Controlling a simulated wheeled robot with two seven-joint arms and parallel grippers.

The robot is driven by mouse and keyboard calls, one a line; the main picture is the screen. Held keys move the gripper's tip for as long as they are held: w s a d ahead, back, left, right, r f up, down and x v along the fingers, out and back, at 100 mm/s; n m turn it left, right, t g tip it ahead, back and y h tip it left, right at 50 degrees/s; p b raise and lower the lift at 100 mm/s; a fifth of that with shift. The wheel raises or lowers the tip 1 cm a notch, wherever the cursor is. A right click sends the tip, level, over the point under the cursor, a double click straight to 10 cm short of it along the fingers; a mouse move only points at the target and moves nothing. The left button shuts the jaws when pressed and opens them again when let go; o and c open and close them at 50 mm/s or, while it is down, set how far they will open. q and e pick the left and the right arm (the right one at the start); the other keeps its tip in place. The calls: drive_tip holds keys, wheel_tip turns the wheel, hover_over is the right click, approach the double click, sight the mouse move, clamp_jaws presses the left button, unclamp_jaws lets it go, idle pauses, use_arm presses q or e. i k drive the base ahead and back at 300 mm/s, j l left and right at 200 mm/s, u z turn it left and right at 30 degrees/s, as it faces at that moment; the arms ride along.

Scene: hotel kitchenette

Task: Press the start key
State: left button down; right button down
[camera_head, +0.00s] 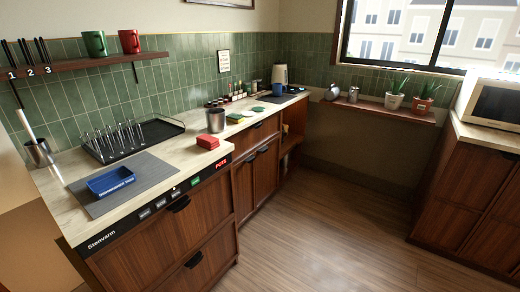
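A black control panel (115,231) with the word Stenvarm runs along the front edge of the counter, above wooden doors. Several small keys sit on it. Grey keys (145,214) are near its middle, and a green key (195,182) is further right. The labels on the keys are too small to read, so I cannot confirm which says start. Neither of my grippers is in view, and nothing covers the panel.
On the counter above the panel are a blue tray (110,181) on a grey mat (150,167), a dish rack (120,140), a red block-like item (208,142) and a metal cup (216,120). The wooden floor (320,240) in front is clear.

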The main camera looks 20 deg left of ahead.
sight(195, 181)
drive_tip(key=u, duration=1.25)
